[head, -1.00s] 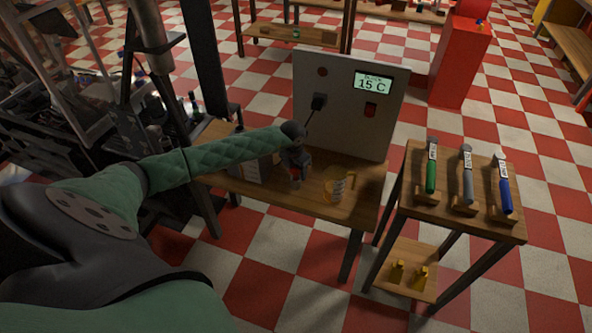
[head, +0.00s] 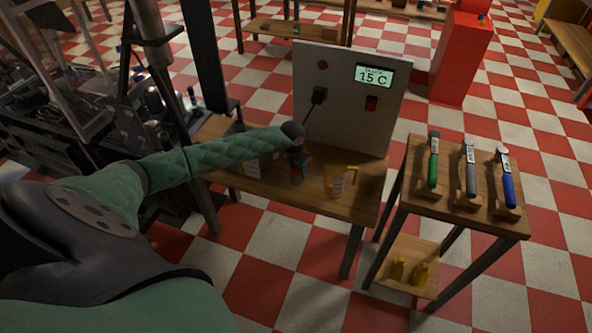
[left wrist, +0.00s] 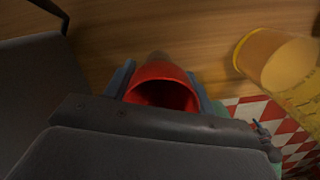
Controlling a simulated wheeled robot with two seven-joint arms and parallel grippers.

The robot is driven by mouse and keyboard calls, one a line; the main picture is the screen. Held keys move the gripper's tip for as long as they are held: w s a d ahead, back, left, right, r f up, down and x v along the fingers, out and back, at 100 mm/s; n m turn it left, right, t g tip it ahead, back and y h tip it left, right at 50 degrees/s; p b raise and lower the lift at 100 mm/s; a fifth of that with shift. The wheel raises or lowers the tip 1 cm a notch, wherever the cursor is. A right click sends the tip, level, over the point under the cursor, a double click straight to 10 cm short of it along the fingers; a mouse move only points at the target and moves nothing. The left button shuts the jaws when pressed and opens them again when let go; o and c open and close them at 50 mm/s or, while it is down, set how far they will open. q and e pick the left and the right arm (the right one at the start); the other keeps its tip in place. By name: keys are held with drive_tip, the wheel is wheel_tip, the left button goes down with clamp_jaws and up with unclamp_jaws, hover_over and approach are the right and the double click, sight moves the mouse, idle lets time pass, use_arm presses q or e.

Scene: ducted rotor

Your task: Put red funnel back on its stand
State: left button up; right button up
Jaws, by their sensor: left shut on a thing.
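The red funnel (left wrist: 160,88) shows in the left wrist view with its open mouth toward the camera. My left gripper (left wrist: 160,76) is shut on it, with one finger on each side. In the head view my left gripper (head: 300,174) is over the wooden bench (head: 290,193), left of the yellow jug. The funnel is mostly hidden there by the gripper. I cannot make out the funnel's stand for certain in either view. My right gripper is in neither view.
A yellow jug (head: 337,182) stands close to the right of the gripper, also in the left wrist view (left wrist: 280,62). Behind is an upright panel (head: 345,120) reading 15 C. A side table (head: 450,215) holds several tools.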

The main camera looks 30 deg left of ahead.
use_arm(q)
drive_tip(key=o, duration=1.1)
drive_tip(key=shift+c, duration=0.2)
drive_tip(key=shift+r, duration=0.15)
drive_tip(key=shift+r, duration=0.3)
drive_tip(key=r, duration=0.2)
drive_tip(key=r+b, duration=0.1)
drive_tip(key=r, duration=0.1)
drive_tip(key=r+b, duration=0.1)
drive_tip(key=r, duration=0.2)
drive_tip(key=shift+s, duration=0.4)
